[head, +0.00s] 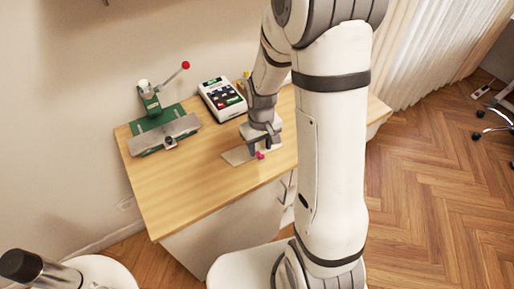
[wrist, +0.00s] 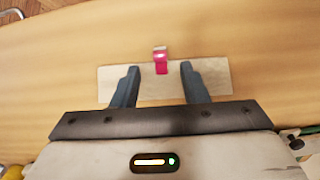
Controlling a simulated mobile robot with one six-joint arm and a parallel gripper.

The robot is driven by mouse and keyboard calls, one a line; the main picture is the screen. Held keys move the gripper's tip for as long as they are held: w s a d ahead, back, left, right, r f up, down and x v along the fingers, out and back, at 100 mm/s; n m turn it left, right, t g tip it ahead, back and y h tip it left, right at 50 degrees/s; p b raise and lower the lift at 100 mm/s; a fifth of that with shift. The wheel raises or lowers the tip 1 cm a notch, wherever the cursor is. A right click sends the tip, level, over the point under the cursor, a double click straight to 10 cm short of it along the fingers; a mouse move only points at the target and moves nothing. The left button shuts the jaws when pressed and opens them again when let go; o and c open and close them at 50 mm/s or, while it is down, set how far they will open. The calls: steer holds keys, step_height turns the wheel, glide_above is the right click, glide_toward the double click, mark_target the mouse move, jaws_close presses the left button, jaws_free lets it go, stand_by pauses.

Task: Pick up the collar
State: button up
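A small pink-red piece with a pale, shiny part lies on the desk at the edge of a flat beige rectangle; it may be the collar, but it is too small to be sure. This pink piece (wrist: 161,60) shows in the wrist view between and just beyond my fingertips, and in the head view (head: 260,156) just below them. The beige rectangle (wrist: 215,78) lies under my fingers and also shows in the head view (head: 236,156). My gripper (wrist: 159,68) is open and empty, pointing down over the rectangle (head: 261,149).
A wooden desk (head: 185,190) carries a green press-like tool with a red-knobbed lever (head: 160,125) at the left. A device with coloured keys (head: 223,98) stands at the back. The desk's front left is clear.

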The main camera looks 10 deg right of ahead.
steer(key=shift+f, duration=1.3)
steer(key=shift+c, duration=0.2)
jaws_close()
